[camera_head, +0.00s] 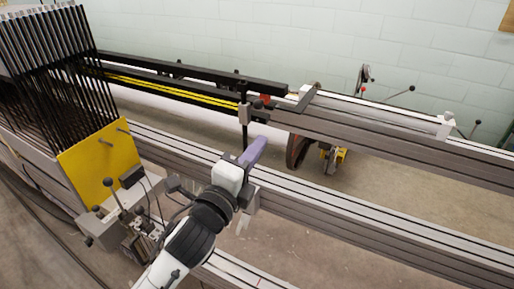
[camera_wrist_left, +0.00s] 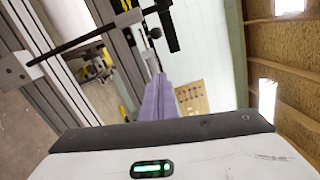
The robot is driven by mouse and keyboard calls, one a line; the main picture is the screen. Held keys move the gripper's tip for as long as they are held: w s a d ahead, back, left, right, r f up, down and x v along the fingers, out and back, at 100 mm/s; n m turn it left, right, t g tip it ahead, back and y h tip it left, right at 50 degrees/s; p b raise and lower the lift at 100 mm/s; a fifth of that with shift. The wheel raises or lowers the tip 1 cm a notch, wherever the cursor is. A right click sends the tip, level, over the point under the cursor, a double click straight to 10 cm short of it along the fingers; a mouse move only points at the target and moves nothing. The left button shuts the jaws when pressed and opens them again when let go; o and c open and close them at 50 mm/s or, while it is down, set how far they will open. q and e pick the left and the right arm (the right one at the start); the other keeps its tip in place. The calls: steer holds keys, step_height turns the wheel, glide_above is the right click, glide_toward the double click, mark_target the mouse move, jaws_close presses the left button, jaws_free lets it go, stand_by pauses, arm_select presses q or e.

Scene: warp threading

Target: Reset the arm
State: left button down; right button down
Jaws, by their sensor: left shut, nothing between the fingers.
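My left gripper (camera_head: 255,150) has purple fingers and is in the middle of the head view, over the front rails of the machine. Its purple fingers (camera_wrist_left: 156,98) also show in the left wrist view, together and with nothing between them. They point up and away, close to a thin black upright post (camera_head: 244,118) in the head view. I cannot tell whether they touch it. My right gripper is in neither view.
Long grey rails (camera_head: 370,222) cross the front. A black beam with yellow strips (camera_head: 170,92) runs behind. A yellow panel (camera_head: 92,168) and a rack of black bars (camera_head: 45,45) stand at left. A small white part (camera_head: 445,124) sits on the right rail.

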arm_select(q)
steer(key=s+a+f+n+g+y, duration=0.1)
steer(key=s+a+f+n+g, duration=0.2)
steer(key=f, duration=0.4)
steer(key=s+a+f+n+y, duration=0.1)
steer(key=s+f+n, duration=0.35)
steer(key=f, duration=0.35)
steer(key=s+a+f+n+g, duration=0.2)
steer(key=s+f+n, duration=0.15)
steer(key=f, duration=0.35)
steer(key=s+a+f+n+g+y, duration=0.1)
steer(key=s+a+f+n+g, duration=0.1)
steer(key=s+f+n, duration=0.3)
steer(key=s+a+f+n+g+y, duration=0.1)
steer(key=s+a+f+n, duration=0.3)
steer(key=s+f, duration=0.6)
steer(key=shift+s+a+n+g, duration=0.35)
steer(key=shift+s+n+g, duration=0.05)
steer(key=shift+s+n, duration=0.65)
